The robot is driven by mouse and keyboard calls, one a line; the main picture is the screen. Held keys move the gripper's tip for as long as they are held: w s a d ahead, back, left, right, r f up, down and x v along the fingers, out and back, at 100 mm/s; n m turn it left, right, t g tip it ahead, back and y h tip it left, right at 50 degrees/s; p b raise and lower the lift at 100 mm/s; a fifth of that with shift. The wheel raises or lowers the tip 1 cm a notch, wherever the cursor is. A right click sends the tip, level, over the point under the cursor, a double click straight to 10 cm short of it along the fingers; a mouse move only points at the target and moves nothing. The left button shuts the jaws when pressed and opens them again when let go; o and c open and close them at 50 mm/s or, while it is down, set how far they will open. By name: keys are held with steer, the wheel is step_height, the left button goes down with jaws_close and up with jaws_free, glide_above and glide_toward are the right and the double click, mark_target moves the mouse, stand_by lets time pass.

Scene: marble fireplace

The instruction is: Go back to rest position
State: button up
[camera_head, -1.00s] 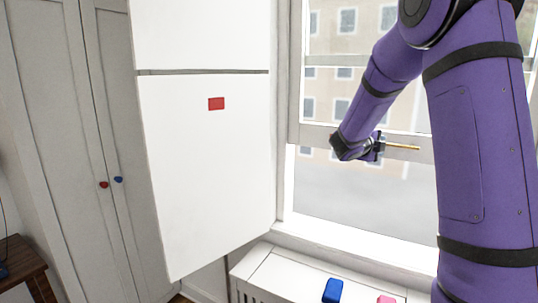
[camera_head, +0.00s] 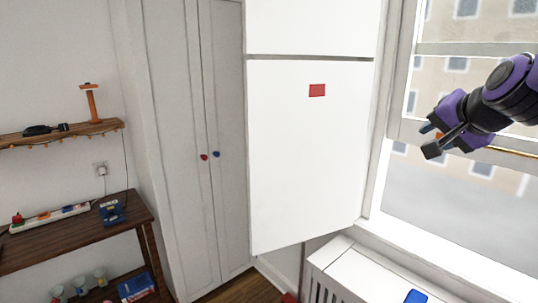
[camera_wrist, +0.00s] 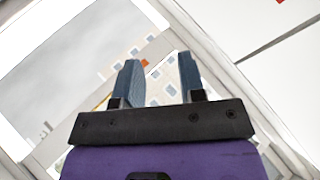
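My gripper (camera_head: 432,140) is at the right of the head view, in front of the window (camera_head: 460,200). It is raised and clear of any surface. In the wrist view my gripper (camera_wrist: 160,72) shows two blue-grey fingers apart with nothing held between them. Through the gap I see the building outside. A brass-coloured bar (camera_head: 514,152) lies along the window frame just right of my gripper, partly hidden by the arm.
A white cabinet panel with a red patch (camera_head: 317,90) stands left of my gripper. Farther left are a tall wardrobe (camera_head: 180,130), a wall shelf (camera_head: 60,138) and a wooden table (camera_head: 75,240). A blue object (camera_head: 416,297) sits on the white radiator cover (camera_head: 350,270).

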steer(key=s+a+f+n+g, duration=0.1)
steer(key=s+f+n+g, duration=0.1)
steer(key=s, duration=0.8)
steer(key=s+a+f+n+g, duration=0.2)
steer(key=s+f+n+g, duration=0.1)
steer(key=s+n, duration=0.4)
steer(key=s+g, duration=0.1)
steer(key=s, duration=0.2)
steer(key=shift+s+f, duration=0.2)
steer(key=shift+d, duration=0.15)
stand_by(0.9)
